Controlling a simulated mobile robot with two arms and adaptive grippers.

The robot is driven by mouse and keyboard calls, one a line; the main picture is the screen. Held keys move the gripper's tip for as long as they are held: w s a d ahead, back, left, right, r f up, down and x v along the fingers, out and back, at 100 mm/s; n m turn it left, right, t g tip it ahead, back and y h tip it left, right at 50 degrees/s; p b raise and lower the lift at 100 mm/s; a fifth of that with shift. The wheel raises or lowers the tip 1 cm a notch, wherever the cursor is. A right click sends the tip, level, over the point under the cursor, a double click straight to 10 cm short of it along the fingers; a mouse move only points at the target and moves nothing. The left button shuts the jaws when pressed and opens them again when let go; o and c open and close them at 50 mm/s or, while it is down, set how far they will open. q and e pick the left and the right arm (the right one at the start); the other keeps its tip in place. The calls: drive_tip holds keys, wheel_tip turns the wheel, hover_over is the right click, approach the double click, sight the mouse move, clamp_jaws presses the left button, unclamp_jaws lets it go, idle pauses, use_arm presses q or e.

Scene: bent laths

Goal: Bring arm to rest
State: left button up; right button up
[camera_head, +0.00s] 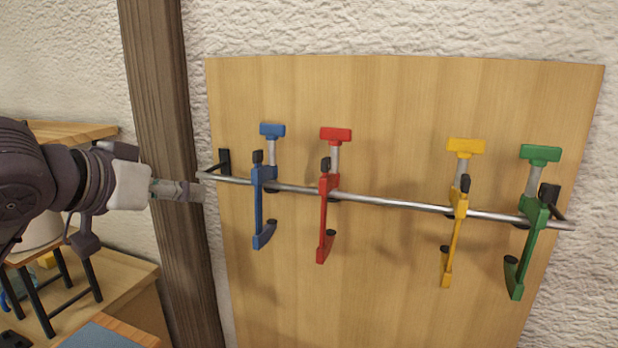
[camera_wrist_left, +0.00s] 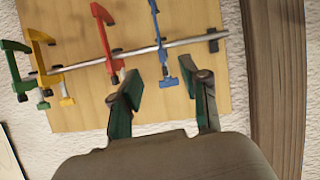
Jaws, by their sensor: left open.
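My left gripper (camera_head: 178,190) is at the left of the head view, in front of the dark wooden post and pointing right. In the left wrist view its two fingers (camera_wrist_left: 167,90) are spread with nothing between them. The blue clamp (camera_head: 258,200) hangs on the rail a short way right of the gripper, apart from it; it also shows beyond the fingers in the left wrist view (camera_wrist_left: 162,58). My right gripper is in neither view.
A metal rail (camera_head: 400,203) on a wooden board (camera_head: 400,100) also carries a red clamp (camera_head: 323,215), a yellow clamp (camera_head: 457,225) and a green clamp (camera_head: 530,240). A wooden post (camera_head: 160,80) stands left of the board. A wooden bench (camera_head: 115,285) is at lower left.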

use_arm(q)
drive_tip(key=w+a+f+n, duration=0.2)
drive_tip(key=w+f, duration=0.6)
drive_tip(key=f, duration=0.4)
drive_tip(key=w+a+f+n, duration=0.2)
drive_tip(key=w+f, duration=0.7)
drive_tip(key=f, duration=0.2)
drive_tip(key=s+a+f+g+y, duration=0.2)
drive_tip(key=f, duration=1.4)
drive_tip(key=s+a+f+g+y, duration=0.1)
drive_tip(key=s+a+f, duration=0.2)
drive_tip(key=f, duration=1.2)
drive_tip(key=s+f+g+y, duration=0.1)
drive_tip(key=s+f+g, duration=0.1)
drive_tip(key=s+f, duration=0.9)
drive_tip(key=s+f+g+y, duration=0.1)
drive_tip(key=s+f+g, duration=0.1)
drive_tip(key=s+f, duration=0.95)
drive_tip(key=s+d+f+m+g, duration=0.1)
drive_tip(key=s+f, duration=0.4)
drive_tip(key=s, duration=0.6)
drive_tip(key=s+d+f+m+g, duration=0.1)
drive_tip(key=s+f, duration=0.4)
drive_tip(key=s, duration=0.6)
drive_tip(key=s+d+f+m+g, duration=0.1)
drive_tip(key=s+f, duration=0.4)
drive_tip(key=s, duration=0.6)
drive_tip(key=shift+d+g, duration=0.4)
drive_tip(key=shift+d, duration=0.1)
